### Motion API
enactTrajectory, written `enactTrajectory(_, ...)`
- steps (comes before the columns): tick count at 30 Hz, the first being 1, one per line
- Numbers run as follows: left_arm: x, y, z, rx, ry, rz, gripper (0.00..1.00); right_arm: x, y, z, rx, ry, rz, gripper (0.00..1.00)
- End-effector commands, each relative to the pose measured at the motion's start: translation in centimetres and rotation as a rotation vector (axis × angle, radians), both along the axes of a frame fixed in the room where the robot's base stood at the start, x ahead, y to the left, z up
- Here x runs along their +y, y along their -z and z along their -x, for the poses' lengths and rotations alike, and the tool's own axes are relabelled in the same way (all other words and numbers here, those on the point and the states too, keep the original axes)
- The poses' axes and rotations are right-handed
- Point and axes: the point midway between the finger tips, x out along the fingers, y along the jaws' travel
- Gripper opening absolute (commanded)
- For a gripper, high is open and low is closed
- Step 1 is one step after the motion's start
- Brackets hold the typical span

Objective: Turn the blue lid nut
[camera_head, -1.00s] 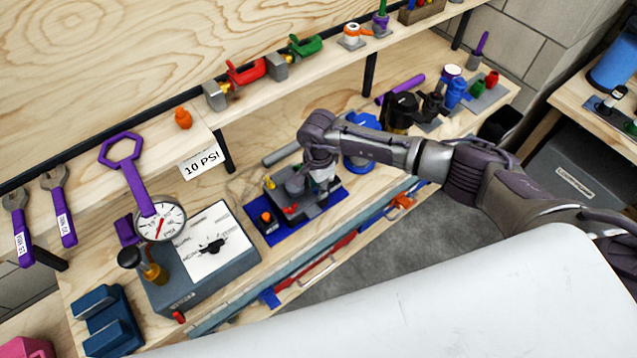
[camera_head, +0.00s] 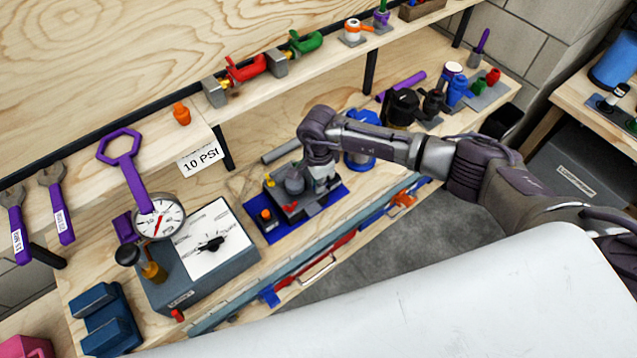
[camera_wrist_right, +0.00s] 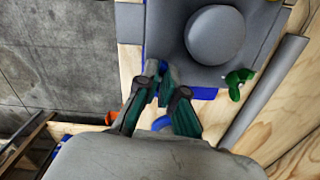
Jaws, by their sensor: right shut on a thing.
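The grey lidded housing (camera_head: 302,201) with a round dome (camera_head: 294,185) sits on a blue mat (camera_head: 272,231) on the bench; it fills the top of the right wrist view (camera_wrist_right: 250,40). My right gripper (camera_head: 322,186) points down at the housing's right corner. In the right wrist view its two fingers (camera_wrist_right: 168,82) are closed around a small blue piece (camera_wrist_right: 163,72) at that corner, seemingly the blue lid nut, mostly hidden by the fingers. A green wing nut (camera_wrist_right: 238,80) sits at another corner. My left gripper is not in view.
A grey cylinder (camera_wrist_right: 262,92) lies behind the housing. A blue round part (camera_head: 361,150) stands close to the right of my gripper, partly behind my arm. A gauge box (camera_head: 204,272) stands left of the mat. Bottles and jars fill the bench's right end.

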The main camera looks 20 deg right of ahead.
Motion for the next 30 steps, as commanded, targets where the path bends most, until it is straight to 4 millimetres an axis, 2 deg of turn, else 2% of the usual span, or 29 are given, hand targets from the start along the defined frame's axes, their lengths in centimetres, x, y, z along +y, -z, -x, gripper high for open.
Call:
enactTrajectory(12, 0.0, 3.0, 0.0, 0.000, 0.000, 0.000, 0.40, -0.1, 0.3, -0.2, -0.002, 0.364, 0.003, 0.00)
enactTrajectory(30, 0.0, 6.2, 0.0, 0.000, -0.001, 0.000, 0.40, -0.3, 0.2, -0.4, 0.000, 0.933, 0.003, 0.00)
